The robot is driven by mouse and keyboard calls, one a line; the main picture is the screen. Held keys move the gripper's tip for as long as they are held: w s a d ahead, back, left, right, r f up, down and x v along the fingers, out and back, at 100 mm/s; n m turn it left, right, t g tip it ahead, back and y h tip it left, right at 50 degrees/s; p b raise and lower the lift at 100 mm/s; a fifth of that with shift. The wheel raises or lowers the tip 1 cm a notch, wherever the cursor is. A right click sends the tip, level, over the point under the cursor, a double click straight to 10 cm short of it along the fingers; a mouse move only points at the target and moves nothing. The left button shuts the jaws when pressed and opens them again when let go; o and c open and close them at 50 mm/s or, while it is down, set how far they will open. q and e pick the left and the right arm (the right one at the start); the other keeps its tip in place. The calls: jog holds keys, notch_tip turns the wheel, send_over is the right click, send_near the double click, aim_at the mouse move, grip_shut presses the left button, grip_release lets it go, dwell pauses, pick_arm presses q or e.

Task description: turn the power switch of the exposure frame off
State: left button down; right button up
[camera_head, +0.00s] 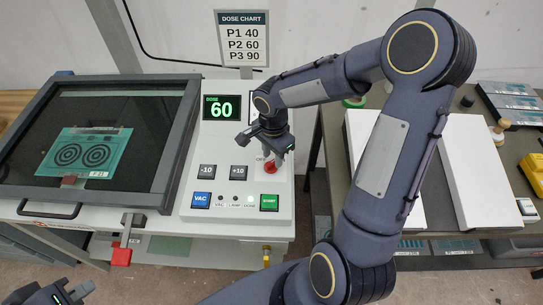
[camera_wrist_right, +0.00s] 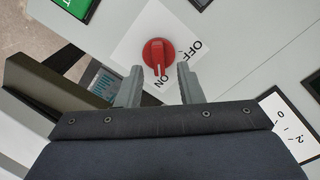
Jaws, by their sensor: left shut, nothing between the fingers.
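The power switch is a red rotary knob (camera_wrist_right: 157,52) with a white pointer line, on a white label reading OFF and ON. The line points toward ON in the right wrist view. In the head view the knob (camera_head: 271,168) sits on the control panel of the exposure frame (camera_head: 285,188), partly hidden by my right gripper (camera_head: 274,156). In the right wrist view my right gripper (camera_wrist_right: 158,70) is open, its fingertips at either side of the knob's lower end; contact cannot be told. My left gripper (camera_head: 62,297) is shut and empty at the bottom left, partly cut off.
The panel also has a dose display (camera_head: 221,108) reading 60, blue VAC (camera_head: 201,200) and green START (camera_head: 269,202) buttons, and -10 and +10 buttons. The frame's dark glass lid (camera_head: 100,135) is left. A bench (camera_head: 467,170) with white boards stands right, behind my right arm.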

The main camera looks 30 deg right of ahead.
jog(key=shift+f, duration=0.8)
grip_shut()
